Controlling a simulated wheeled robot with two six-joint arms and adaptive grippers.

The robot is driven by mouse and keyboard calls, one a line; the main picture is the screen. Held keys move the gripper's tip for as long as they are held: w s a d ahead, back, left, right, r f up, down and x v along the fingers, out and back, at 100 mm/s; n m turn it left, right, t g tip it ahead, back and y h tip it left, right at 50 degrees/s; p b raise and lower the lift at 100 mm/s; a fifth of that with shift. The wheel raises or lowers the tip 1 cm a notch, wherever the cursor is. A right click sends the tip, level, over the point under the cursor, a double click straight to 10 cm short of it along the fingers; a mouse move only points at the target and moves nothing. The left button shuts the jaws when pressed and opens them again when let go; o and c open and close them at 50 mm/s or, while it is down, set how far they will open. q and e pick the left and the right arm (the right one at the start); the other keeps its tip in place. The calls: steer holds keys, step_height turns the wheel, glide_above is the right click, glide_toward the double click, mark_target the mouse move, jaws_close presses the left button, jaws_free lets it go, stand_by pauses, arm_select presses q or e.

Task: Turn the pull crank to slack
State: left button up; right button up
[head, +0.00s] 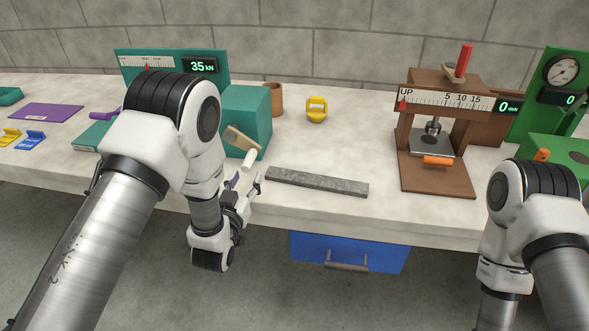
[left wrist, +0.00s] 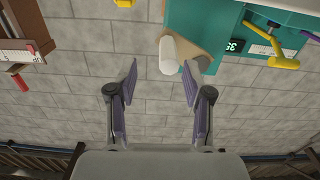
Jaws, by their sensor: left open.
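The pull crank is a tan arm (head: 241,138) with a pale cylindrical handle (head: 247,160), on the front of the teal machine (head: 245,109). The machine's display (head: 202,66) reads 35 kN. My left gripper (head: 250,187) is open at the crank, near the bench's front edge. In the left wrist view, the pale handle (left wrist: 168,55) points in between the purple fingers (left wrist: 160,82), nearer the right one. The fingers are not closed on it. My left arm hides part of the machine. My right gripper is outside the views.
A grey bar (head: 318,182) lies on the bench right of the crank. A yellow object (head: 316,109) and a brown cup (head: 274,99) stand behind. A brown press (head: 437,180) stands to the right. A blue drawer (head: 348,252) hangs below the bench.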

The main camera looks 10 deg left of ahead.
mark_target(249, 160)
arm_select(q)
steer(key=shift+w+a+r+p, duration=0.6)
steer(key=shift+w+a, duration=0.2)
steer(key=shift+w, duration=0.15)
steer(key=w, duration=0.3)
steer(key=w+d, duration=0.1)
steer(key=w, duration=0.1)
steer(key=shift+f+p, duration=0.25)
steer(key=shift+p, duration=0.15)
steer(key=shift+w, duration=0.2)
steer(key=shift+a, duration=0.25)
jaws_close()
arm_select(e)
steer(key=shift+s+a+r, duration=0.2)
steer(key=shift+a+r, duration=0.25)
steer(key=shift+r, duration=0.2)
